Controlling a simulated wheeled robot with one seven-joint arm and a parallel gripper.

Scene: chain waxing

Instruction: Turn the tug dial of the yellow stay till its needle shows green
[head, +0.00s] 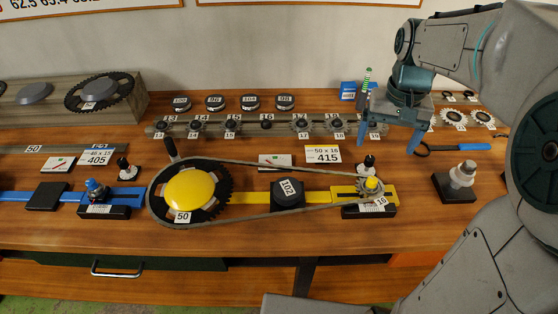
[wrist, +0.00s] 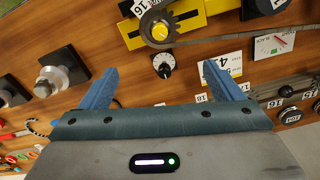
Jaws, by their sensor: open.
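The yellow stay (head: 252,197) runs along the bench, with a chain looped around a large yellow-hubbed chainring (head: 190,190) and a small sprocket (head: 370,186) at its right end. The tug dial (head: 367,165), a black knob on a white disc, stands just behind that end; it also shows in the wrist view (wrist: 163,64), between and beyond the fingers. The gauge card (head: 275,161) lies behind the stay and shows in the wrist view (wrist: 274,43); its needle is too small to read surely. My gripper (head: 388,143) is open and empty, fingers down, above and behind the dial.
A label card reading 415 (head: 323,154) lies left of the dial. A row of small sprockets (head: 267,124) stands behind. A grey hub on a black block (head: 460,182) is to the right. The blue stay (head: 125,197) has its own dial (head: 123,168) at left.

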